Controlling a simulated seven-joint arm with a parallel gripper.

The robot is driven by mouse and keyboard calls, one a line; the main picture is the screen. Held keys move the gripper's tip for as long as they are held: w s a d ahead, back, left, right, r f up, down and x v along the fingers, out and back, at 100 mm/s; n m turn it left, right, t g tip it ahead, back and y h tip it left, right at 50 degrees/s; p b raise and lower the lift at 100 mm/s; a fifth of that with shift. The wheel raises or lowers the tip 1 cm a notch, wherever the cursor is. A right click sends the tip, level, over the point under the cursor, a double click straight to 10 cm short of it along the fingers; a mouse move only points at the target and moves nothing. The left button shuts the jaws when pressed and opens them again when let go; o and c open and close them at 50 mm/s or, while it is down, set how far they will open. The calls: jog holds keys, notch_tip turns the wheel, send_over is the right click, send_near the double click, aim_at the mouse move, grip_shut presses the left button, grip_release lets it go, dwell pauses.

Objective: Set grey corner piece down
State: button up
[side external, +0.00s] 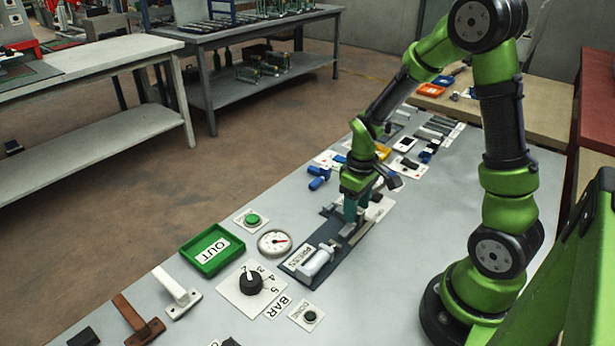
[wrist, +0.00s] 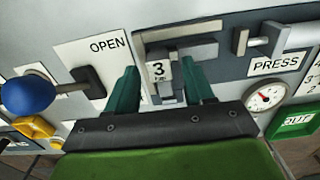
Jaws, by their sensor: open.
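My gripper (wrist: 159,67) is open, its two teal fingers spread apart and pointing down at the press bed. It also shows in the side external view (side external: 352,211), low over the dark press plate (side external: 333,238). A grey corner piece (wrist: 181,51) appears to lie on the press bed just beyond and between the fingertips. I cannot tell whether either finger touches the piece. In the side external view the gripper hides most of that spot.
The white press ram (side external: 315,262) lies beside the PRESS label. Near it are a gauge (side external: 274,242), a green OUT tray (side external: 212,250) and a black dial (side external: 251,283). In the wrist view, a blue knob (wrist: 27,94) and the OPEN panel (wrist: 103,50) are left of the fingers.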

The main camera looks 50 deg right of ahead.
notch_tip(320, 180, up, 12)
jog(key=f, duration=0.1)
jog(key=s+a+r+m+t+y, duration=0.1)
jog(key=s+a+r+m+t, duration=0.1)
jog(key=a+r, duration=0.3)
jog(key=s+a+r+m+t+y, duration=0.1)
jog(key=s+a+r+m+t, duration=0.1)
jog(key=s+a+r+t, duration=0.3)
jog(key=a, duration=0.3)
